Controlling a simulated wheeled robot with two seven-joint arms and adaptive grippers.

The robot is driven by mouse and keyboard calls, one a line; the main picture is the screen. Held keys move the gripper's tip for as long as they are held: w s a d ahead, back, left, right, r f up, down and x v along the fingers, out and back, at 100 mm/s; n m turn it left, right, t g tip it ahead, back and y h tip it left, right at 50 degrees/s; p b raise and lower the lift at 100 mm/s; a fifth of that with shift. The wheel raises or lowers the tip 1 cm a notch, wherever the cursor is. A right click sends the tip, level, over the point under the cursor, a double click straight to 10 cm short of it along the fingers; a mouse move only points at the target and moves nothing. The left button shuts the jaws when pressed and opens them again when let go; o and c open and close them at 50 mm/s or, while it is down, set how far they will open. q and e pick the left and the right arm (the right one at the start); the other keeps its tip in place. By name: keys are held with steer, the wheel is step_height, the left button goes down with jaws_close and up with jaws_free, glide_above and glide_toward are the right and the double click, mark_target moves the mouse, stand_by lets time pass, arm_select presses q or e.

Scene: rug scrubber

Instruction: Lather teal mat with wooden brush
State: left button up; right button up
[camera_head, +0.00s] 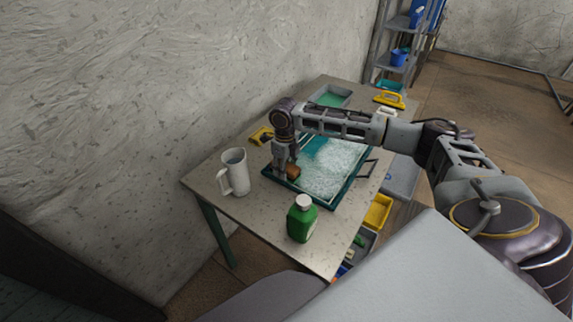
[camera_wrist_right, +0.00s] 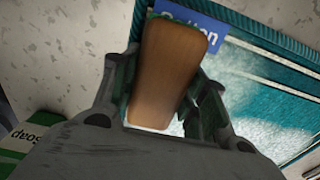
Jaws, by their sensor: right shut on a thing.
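The teal mat (camera_head: 322,148) lies in a dark teal tray (camera_head: 318,208) on the table. White lather covers most of it, with teal showing at the far left part. My right gripper (camera_head: 287,172) points down over the tray's left side, shut on the wooden brush (camera_head: 293,173). The brush's brown wooden back (camera_wrist_right: 165,70) fills the middle of the right wrist view, between the fingers; its bristles are hidden. In that view the mat (camera_wrist_right: 255,105) shows teal with white foam streaks, beside a blue label with partly covered lettering. My left gripper is not in view.
A green bottle with a white cap (camera_head: 302,218) stands at the table's front. A white pitcher (camera_head: 234,172) stands to the left. A grey tray with green contents (camera_head: 331,97) and a yellow-handled tool (camera_head: 389,99) are at the far end.

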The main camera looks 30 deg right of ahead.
mark_target(279, 180)
steer(key=shift+s+a+f, duration=0.2)
steer(key=shift+f, duration=0.1)
steer(key=shift+s+a+r+p, duration=0.1)
steer(key=shift+s+a+p, duration=0.15)
steer(key=shift+a+p, duration=0.3)
steer(key=shift+s+a+p, duration=0.25)
steer(key=shift+a+p, duration=0.3)
steer(key=shift+c, duration=0.5)
steer(key=shift+s+a+p, duration=0.3)
steer(key=shift+a+p, duration=0.35)
steer(key=shift+a, duration=0.15)
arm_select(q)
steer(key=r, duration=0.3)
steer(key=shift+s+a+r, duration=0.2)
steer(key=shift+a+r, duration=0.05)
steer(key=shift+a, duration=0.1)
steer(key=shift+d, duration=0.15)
